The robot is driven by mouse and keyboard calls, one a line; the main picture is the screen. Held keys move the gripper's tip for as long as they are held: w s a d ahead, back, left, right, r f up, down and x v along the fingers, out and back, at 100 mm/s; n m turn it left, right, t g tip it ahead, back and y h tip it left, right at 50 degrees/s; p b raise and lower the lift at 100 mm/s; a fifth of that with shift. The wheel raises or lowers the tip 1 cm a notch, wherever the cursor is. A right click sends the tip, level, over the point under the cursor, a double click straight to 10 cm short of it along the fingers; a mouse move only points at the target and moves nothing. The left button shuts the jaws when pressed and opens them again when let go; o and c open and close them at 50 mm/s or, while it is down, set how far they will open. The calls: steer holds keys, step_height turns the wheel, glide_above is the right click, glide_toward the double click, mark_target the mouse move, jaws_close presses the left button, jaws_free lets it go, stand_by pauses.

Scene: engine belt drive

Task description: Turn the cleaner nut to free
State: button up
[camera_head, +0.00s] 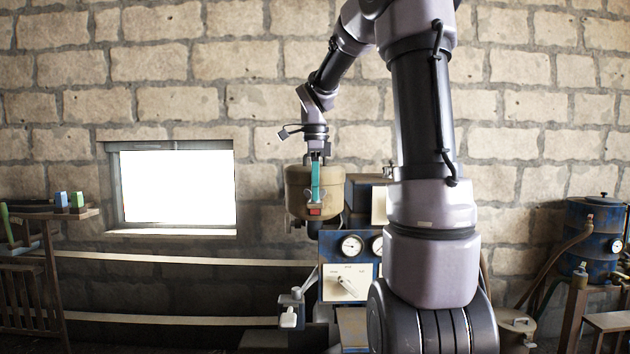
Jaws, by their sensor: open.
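A tan, rounded canister (297,186), which looks like the air cleaner, stands at the back of the blue engine unit, left of my upright arm. My gripper (317,160) points down at the top of this canister, in front of it or over it. Its jaws are open and small in the picture. A teal upright strip (317,182) with a red block (315,211) at its foot lies in front of the canister, below my gripper. I cannot tell what it belongs to. The cleaner nut cannot be made out; the gripper covers the canister's top middle.
A blue panel (331,290) with gauges (351,245) and a pale dial plate with a lever is below the canister. A blue tank (590,230) with hoses stands at right. A wooden shelf (60,214) is at left.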

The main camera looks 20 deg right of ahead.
step_height(320, 180, up, 11)
steer(key=shift+f, duration=0.2)
stand_by(0.5)
steer(key=s+a+f+n+t+y, duration=0.1)
steer(key=s+a+f+n+t, duration=0.2)
steer(key=s+n, duration=0.6)
steer(key=s+a+f+n+t+y, duration=0.1)
steer(key=s+a+f+n+t, duration=0.3)
steer(key=s+n, duration=0.5)
steer(key=shift+s+a+f, duration=0.3)
steer(key=shift+a+f, duration=0.15)
steer(key=shift+f, duration=0.05)
steer(key=shift+o, duration=0.2)
